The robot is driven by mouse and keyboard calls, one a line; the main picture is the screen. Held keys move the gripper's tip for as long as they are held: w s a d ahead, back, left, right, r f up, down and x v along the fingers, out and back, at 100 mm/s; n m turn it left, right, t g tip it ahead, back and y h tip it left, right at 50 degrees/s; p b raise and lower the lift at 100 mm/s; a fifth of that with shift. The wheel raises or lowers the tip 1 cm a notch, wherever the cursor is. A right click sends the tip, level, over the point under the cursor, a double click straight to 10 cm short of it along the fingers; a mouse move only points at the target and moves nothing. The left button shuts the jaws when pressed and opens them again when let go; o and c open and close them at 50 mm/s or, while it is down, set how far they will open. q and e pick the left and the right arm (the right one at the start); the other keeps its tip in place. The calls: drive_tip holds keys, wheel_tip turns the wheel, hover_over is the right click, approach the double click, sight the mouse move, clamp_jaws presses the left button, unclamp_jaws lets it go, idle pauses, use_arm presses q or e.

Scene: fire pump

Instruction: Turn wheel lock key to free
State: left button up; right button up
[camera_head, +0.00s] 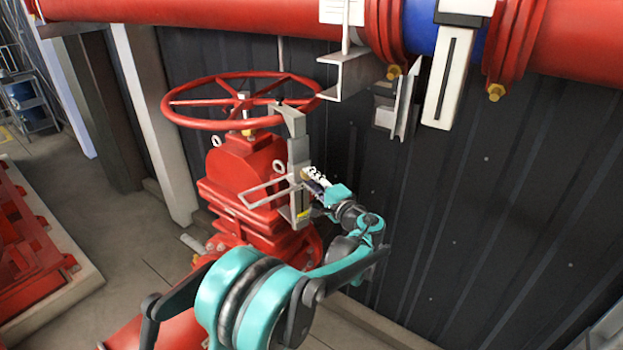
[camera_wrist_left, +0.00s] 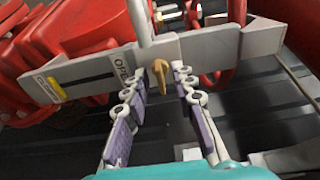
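The brass-coloured wheel lock key (camera_wrist_left: 160,76) sticks out from the grey lock bracket (camera_wrist_left: 215,48) in the left wrist view. In the head view the bracket (camera_head: 298,150) stands upright beside the red valve, below the red handwheel (camera_head: 240,101). My left gripper (camera_head: 310,177) is at the bracket's face, where it partly hides the key. In the left wrist view my left gripper (camera_wrist_left: 160,82) is open, with one fingertip on each side of the key and small gaps showing. It holds nothing. My right gripper is in neither view.
The bracket carries an "OPEN" label (camera_wrist_left: 123,63) and a yellow mark (camera_wrist_left: 56,88). A pale bar (camera_wrist_left: 140,20) juts from it, close to the fingers. The red valve body (camera_head: 240,175) stands left. A dark corrugated wall (camera_head: 500,190) lies behind. Red pipework (camera_head: 240,14) runs overhead.

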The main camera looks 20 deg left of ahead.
use_arm(q)
clamp_jaws()
drive_tip(key=shift+m, duration=0.3)
drive_tip(key=m+b, duration=0.1)
drive_tip(key=m, duration=0.1)
drive_tip(key=shift+f+m, duration=0.1)
drive_tip(key=shift+m, duration=0.2)
drive_tip(key=m+b, duration=0.1)
drive_tip(key=m, duration=0.6)
drive_tip(key=m+g+b, duration=0.1)
drive_tip(key=m+b, duration=0.1)
drive_tip(key=m, duration=0.4)
drive_tip(key=shift+w+m+g+b, duration=0.1)
drive_tip(key=shift+m+g+b, duration=0.2)
drive_tip(key=shift+m, duration=0.1)
idle(0.4)
unclamp_jaws()
drive_tip(key=shift+r, duration=0.2)
